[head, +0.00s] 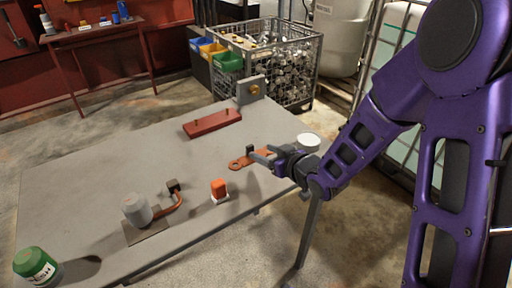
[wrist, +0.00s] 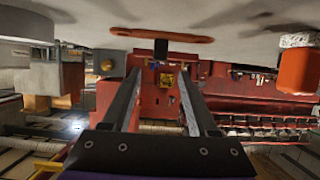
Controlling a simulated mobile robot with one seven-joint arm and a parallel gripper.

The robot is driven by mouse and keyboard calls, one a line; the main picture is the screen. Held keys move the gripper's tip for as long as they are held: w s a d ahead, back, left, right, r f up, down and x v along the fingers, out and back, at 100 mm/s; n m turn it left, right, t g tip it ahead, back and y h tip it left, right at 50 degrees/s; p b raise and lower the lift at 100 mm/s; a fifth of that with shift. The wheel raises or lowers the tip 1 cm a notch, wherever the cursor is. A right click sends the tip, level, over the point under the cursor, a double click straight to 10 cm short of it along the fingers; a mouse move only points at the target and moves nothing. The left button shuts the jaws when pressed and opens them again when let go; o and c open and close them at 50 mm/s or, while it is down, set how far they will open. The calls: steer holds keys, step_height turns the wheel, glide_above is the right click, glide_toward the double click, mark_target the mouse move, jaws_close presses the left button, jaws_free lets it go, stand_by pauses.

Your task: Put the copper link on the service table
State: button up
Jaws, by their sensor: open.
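The copper link (head: 237,165) is a flat orange-brown bar with a ring-shaped end, lying on the grey table (head: 95,165) near its right side. A small dark block stands on it. In the wrist view the link (wrist: 190,39) runs across the top, with the dark block (wrist: 161,49) pointing down from its middle. My gripper (head: 259,156) is at the link's right end in the head view and partly hides it. It is open, its fingers (wrist: 156,72) apart, with nothing seen held between them. I cannot tell which table is the service table.
A red bar (head: 212,123), a grey bracket (head: 251,90), an orange-topped piece (head: 219,188), a grey cylinder (head: 137,210) and a green can (head: 36,264) stand on the grey table. A red bench (head: 95,32) and wire crate (head: 290,70) are behind. The table's left middle is clear.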

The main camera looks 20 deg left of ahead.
steer(key=v, duration=0.5)
steer(key=shift+s+d+r, duration=0.1)
steer(key=shift+s+d, duration=0.1)
steer(key=shift+w+p, duration=0.1)
steer(key=shift+p, duration=0.2)
